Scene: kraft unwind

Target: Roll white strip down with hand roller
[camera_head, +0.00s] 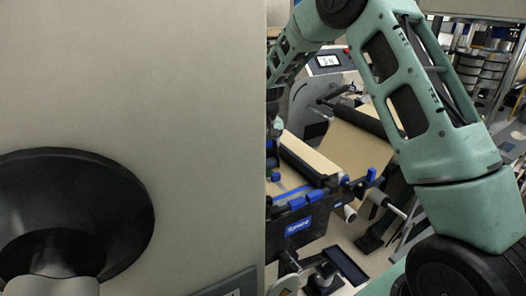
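I cannot make out a white strip or a hand roller in the head view. Brown kraft paper (348,147) runs over the dark rollers of a machine right of the middle. A blue band (292,192) lies across the machine near its front. My green arm reaches across the right side and top of the view and covers part of the machine. My gripper is not in view.
A large pale grey surface (140,90) fills the left half, close to the camera, with a black round part (100,190) low on it. A small control screen (327,61) stands behind the machine. Stacked metallic rolls (483,68) stand at the back right.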

